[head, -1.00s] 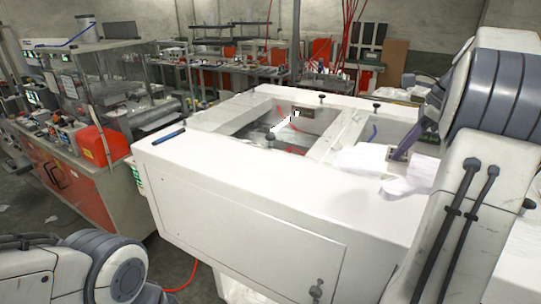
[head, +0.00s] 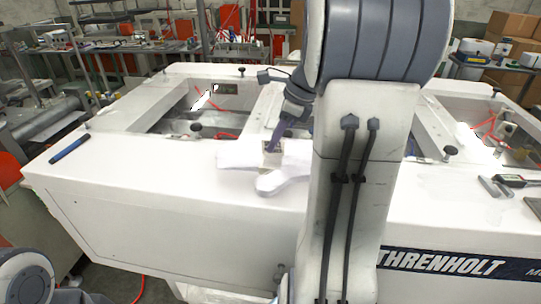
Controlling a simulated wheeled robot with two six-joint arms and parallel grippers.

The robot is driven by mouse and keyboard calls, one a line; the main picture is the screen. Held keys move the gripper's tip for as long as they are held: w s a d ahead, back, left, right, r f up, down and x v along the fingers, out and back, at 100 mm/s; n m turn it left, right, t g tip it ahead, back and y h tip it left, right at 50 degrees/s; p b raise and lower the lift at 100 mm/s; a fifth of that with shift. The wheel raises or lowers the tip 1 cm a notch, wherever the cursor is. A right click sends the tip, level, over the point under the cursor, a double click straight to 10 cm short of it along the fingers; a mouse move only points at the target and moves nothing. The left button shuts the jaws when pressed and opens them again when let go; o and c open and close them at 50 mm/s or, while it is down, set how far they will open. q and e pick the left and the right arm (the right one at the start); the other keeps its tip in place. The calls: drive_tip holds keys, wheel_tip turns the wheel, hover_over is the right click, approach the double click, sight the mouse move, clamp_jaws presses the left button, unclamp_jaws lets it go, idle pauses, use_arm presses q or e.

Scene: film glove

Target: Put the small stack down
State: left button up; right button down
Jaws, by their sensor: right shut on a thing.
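A small white stack (head: 285,182), soft and glove-like, is at the middle of the white machine top (head: 150,165) in the head view. My right gripper (head: 272,155) comes down onto it from above and is shut on it. The stack is low over the white top; white on white, I cannot tell whether it touches. My right arm hides the part of the stack to the right. My left arm shows only at the bottom left corner, and its gripper is out of view.
A blue pen (head: 70,149) lies on the left of the top. Open bays lie behind, with black knobs (head: 450,151) on the rims. A caliper (head: 510,181) and a metal bracket (head: 489,187) lie at the right. The front left of the top is clear.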

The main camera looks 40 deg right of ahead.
sight(272, 156)
drive_tip(key=shift+a+f, duration=0.45)
drive_tip(key=shift+a, duration=0.2)
wheel_tip(272, 156, down, 3)
drive_tip(key=shift+f+p, duration=0.15)
drive_tip(key=shift+p, duration=0.3)
drive_tip(key=shift+f, duration=0.3)
drive_tip(key=shift+f, duration=0.15)
drive_tip(key=c, duration=0.9)
unclamp_jaws()
drive_tip(key=shift+c, duration=0.2)
